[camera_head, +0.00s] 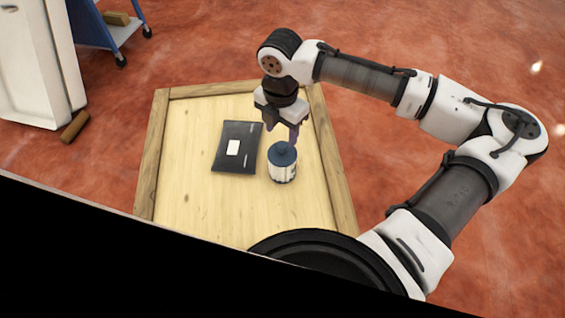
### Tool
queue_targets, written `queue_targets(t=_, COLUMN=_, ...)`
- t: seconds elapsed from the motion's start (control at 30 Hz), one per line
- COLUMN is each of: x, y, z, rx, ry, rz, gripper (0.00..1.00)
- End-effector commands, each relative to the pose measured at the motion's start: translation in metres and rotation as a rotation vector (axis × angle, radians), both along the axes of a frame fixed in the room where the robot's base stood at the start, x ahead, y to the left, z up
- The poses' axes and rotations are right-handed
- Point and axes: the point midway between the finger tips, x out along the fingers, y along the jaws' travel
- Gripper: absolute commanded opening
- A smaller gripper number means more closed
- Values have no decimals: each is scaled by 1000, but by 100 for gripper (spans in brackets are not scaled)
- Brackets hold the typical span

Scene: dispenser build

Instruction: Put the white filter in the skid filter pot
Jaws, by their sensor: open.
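A small white cylinder with a dark blue top (283,168) stands upright on the wooden skid (190,193). It looks like the white filter, but I cannot be sure at this size. My gripper (284,134) points down, open, just above and close to the blue top. One finger shows beside the neck on the right; the other is hard to make out. I cannot tell whether the fingers touch it. No filter pot can be clearly made out in this view.
A flat dark pouch or plate with a white label (237,160) lies left of the cylinder. The skid has raised wooden edges. A blue cart (92,27), a white cabinet (37,65) and a brown block (74,127) are at the upper left. The skid's left part is bare.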

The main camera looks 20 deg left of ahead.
Motion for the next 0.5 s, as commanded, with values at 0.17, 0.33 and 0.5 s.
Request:
queue_targets(t=0.17, x=0, y=0, z=-12, rx=1, ry=0, rz=0, gripper=52)
queue_targets(t=0.33, x=-2, y=-3, z=-37, rx=0, ry=-1, rz=0, gripper=52)
queue_targets(t=0.5, x=-2, y=-3, z=-57, rx=1, ry=0, rz=0, gripper=52)
